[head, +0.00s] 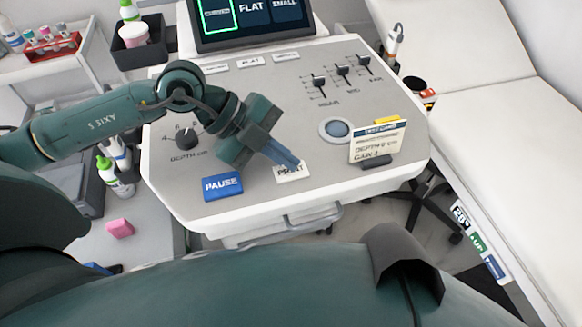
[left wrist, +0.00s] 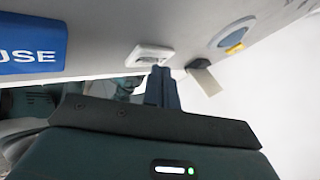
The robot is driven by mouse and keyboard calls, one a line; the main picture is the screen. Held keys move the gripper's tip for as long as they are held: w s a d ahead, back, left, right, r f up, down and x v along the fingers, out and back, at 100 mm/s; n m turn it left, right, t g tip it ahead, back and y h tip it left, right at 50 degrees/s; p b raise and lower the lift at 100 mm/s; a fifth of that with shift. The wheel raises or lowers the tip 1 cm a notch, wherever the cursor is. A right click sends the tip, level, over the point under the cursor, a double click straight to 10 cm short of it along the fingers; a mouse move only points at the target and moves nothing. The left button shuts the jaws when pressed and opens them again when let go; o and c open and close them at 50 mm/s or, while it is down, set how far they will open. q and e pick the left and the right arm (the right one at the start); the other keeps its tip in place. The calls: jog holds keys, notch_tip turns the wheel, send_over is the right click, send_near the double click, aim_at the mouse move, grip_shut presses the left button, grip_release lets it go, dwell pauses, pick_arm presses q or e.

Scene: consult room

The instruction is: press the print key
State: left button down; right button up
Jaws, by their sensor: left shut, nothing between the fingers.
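The print key (head: 291,173) is a white key with dark lettering at the front of the console panel, partly covered by my left gripper. My left gripper (head: 297,166) is shut and empty, with its fingertips over the key's upper part. In the left wrist view the white key (left wrist: 150,54) is just beyond the fingertips (left wrist: 160,72). I cannot tell whether the tips touch the key or whether it is pressed down. My right gripper is not in view.
The blue PAUSE key (head: 222,187) is left of the print key. The depth knob (head: 187,139), sliders (head: 343,71), round trackball (head: 337,130) and a standing card (head: 377,142) are also on the console (head: 400,110). A screen (head: 250,22) stands behind. An exam bed (head: 500,110) is on the right.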

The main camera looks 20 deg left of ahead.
aim_at(284, 170)
pick_arm(q)
jog(key=shift+f, duration=0.45)
dwell(0.7)
jog(key=shift+r+p, duration=0.6)
jog(key=shift+r, duration=0.35)
notch_tip(284, 170, up, 5)
jog(key=p, duration=0.4)
jog(key=shift+p, duration=0.35)
dwell(0.4)
